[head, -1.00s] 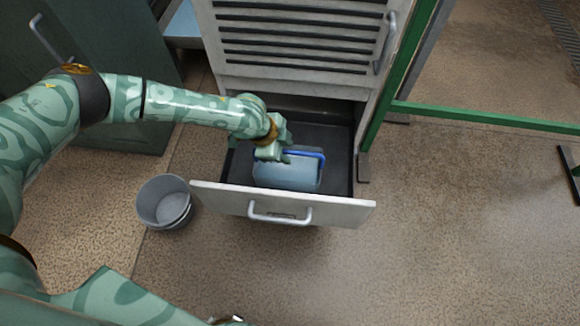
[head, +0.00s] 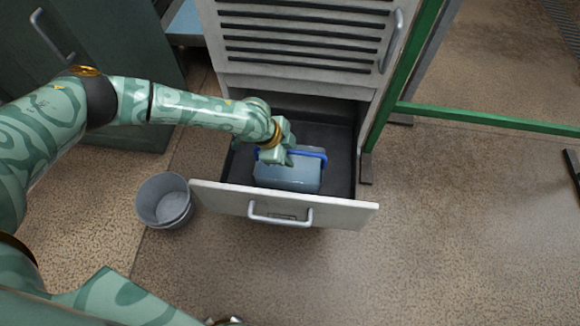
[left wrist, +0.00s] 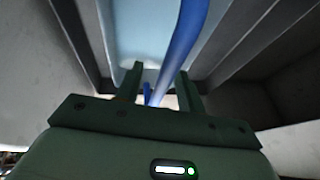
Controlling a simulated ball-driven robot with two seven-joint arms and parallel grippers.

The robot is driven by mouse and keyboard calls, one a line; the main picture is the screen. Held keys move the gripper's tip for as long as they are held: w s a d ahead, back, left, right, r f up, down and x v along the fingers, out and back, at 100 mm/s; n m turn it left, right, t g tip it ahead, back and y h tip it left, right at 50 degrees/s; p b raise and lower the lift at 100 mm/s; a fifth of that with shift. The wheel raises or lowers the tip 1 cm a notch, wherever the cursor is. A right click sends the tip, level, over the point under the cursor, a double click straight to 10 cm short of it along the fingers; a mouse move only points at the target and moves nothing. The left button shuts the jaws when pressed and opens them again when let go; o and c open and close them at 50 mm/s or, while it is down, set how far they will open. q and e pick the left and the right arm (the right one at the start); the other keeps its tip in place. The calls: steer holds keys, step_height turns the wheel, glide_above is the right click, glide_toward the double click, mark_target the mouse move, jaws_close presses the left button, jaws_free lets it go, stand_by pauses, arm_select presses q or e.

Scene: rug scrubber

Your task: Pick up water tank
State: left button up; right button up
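The water tank (head: 287,178) is a pale blue, translucent box with a dark blue handle (head: 312,153). It is inside the open drawer (head: 335,213), behind the drawer front. My left gripper (head: 275,158) is at the tank's top, at the left part of the handle, and covers some of it. In the left wrist view the two fingers (left wrist: 160,85) are apart, and the blue handle (left wrist: 182,45) runs between and beyond them. I see no finger pressed on it. The tank (left wrist: 145,30) fills the upper middle there. My right gripper is not seen.
A grey bucket (head: 164,201) stands on the floor left of the drawer. A slatted grey cabinet (head: 300,45) rises above the drawer. A green frame (head: 400,90) stands close to the right.

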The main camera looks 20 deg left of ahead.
arm_select(q)
jaws_close()
stand_by(1.2)
